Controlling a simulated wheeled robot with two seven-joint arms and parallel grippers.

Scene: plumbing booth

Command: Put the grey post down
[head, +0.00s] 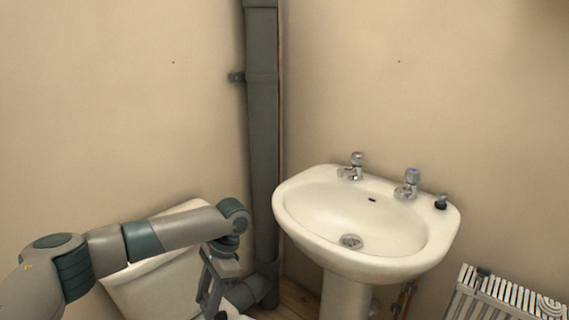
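My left arm comes in from the left, and its gripper (212,292) points down in front of the white toilet (150,285). The fingers are seen from the side near the bottom edge. I cannot tell whether they are open or shut, or whether they hold anything. No loose grey post can be made out. A tall grey-green pipe (262,130) stands upright in the wall corner, apart from the gripper. My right gripper is not in view.
A white pedestal sink (330,252) with two taps stands right of the corner. A small dark object (441,202) sits on its right rim. A white radiator (505,300) is at the lower right. A grey pipe elbow (250,292) lies close to my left gripper.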

